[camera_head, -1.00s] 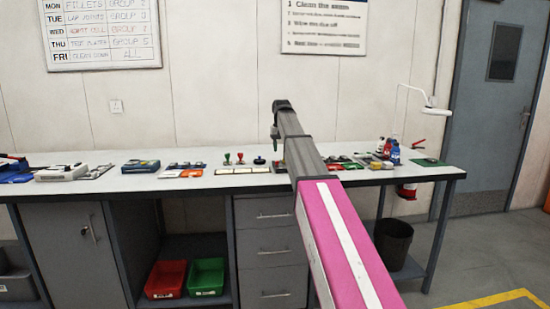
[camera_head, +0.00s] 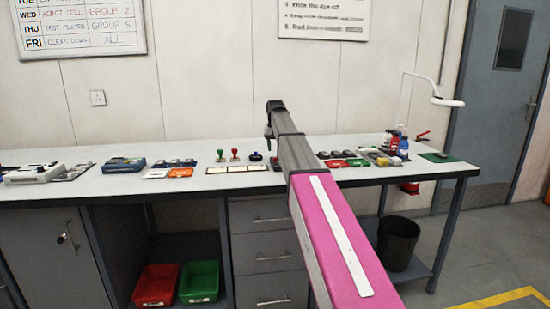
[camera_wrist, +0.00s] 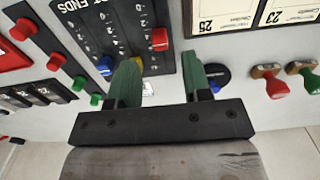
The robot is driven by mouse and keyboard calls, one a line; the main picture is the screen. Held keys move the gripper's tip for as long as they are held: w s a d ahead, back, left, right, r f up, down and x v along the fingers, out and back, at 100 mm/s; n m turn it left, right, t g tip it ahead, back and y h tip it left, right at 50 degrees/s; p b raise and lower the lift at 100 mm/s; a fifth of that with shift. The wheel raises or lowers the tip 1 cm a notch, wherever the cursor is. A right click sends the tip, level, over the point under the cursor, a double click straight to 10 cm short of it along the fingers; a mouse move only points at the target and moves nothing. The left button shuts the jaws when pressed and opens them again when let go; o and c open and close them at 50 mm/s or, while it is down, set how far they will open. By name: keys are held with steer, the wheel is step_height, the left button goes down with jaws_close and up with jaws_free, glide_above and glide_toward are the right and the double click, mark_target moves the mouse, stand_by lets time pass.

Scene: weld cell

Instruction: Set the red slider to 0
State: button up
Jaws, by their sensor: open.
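The red slider (camera_wrist: 159,38) is on a dark panel (camera_wrist: 85,14) with white numbers in the wrist view. Its knob sits higher in the picture than the yellow slider (camera_wrist: 135,63) and blue slider (camera_wrist: 104,66) on the same panel. The digits beside it are too small to read surely. My gripper (camera_wrist: 160,64) has its two green fingers apart with nothing held. The red knob shows between and beyond the fingertips, and I see no contact. In the head view my gripper (camera_head: 269,122) is over the bench; my arm hides the panel there.
The bench (camera_head: 110,183) holds several devices; bottles (camera_head: 402,148) and a lamp (camera_head: 447,102) are at the right.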

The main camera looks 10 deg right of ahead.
mark_target(275, 158)
steer(key=shift+f, duration=2.4)
